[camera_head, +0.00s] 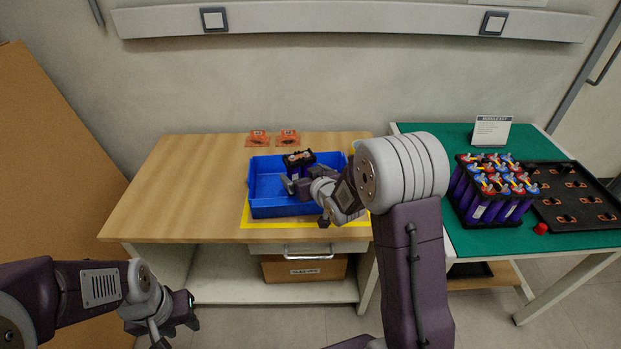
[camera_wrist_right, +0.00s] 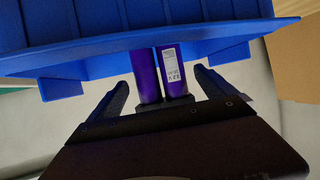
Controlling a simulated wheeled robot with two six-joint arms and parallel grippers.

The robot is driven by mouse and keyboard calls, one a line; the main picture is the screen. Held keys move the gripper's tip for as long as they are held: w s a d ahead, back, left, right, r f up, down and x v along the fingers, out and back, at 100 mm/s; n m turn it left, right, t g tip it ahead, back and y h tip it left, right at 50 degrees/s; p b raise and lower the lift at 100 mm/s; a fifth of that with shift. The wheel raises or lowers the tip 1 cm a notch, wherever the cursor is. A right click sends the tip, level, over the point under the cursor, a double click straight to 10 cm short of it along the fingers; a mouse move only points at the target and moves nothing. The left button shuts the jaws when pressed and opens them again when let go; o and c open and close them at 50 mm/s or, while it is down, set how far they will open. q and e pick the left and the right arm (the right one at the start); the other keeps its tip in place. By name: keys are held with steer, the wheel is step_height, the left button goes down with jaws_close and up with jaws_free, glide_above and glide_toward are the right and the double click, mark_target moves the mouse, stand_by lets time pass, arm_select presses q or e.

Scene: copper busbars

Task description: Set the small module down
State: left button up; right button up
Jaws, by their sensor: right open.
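The small module (camera_head: 298,159) has a black top with round cell ends and purple cells below. It stands upright at the blue bin (camera_head: 268,211), towards its back right; whether its base touches the bin floor is hidden. My right gripper (camera_head: 294,186) is at the near side of the module. In the right wrist view the two fingers (camera_wrist_right: 162,84) are spread, with a gap to the purple cells (camera_wrist_right: 146,76) between them. My left gripper (camera_head: 172,330) hangs at the lower left, away from the table; its fingers are too unclear to read.
The bin stands on a wooden table (camera_head: 180,190) inside yellow tape (camera_head: 300,226). Two orange pieces (camera_head: 258,138) lie behind it. On the green table (camera_head: 480,241) are a large purple-cell module (camera_head: 490,210), a black tray (camera_head: 575,224), a sign (camera_head: 492,130) and a red cap (camera_head: 540,228). The wooden table's left is clear.

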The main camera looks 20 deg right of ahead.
steer(key=v, duration=0.8)
steer(key=shift+s+r+p, duration=0.15)
steer(key=shift+s+p, duration=0.3)
steer(key=s+f+m+g, duration=0.1)
steer(key=s+f+g, duration=0.25)
steer(key=s, duration=0.25)
steer(key=s+f+g+h, duration=0.1)
steer(key=s+f+g, duration=0.25)
steer(key=s, duration=0.35)
steer(key=s+f+m+g, duration=0.1)
steer(key=s+f+g, duration=0.25)
steer(key=s, duration=0.25)
step_height(320, 180, up, 18)
steer(key=s+g+p, duration=0.1)
steer(key=s+p, duration=0.1)
steer(key=p, duration=1.5)
steer(key=shift+s+a+f+n+g+p, duration=0.25)
steer(key=shift+a+n+g+p, duration=0.05)
steer(key=shift+a+g, duration=0.1)
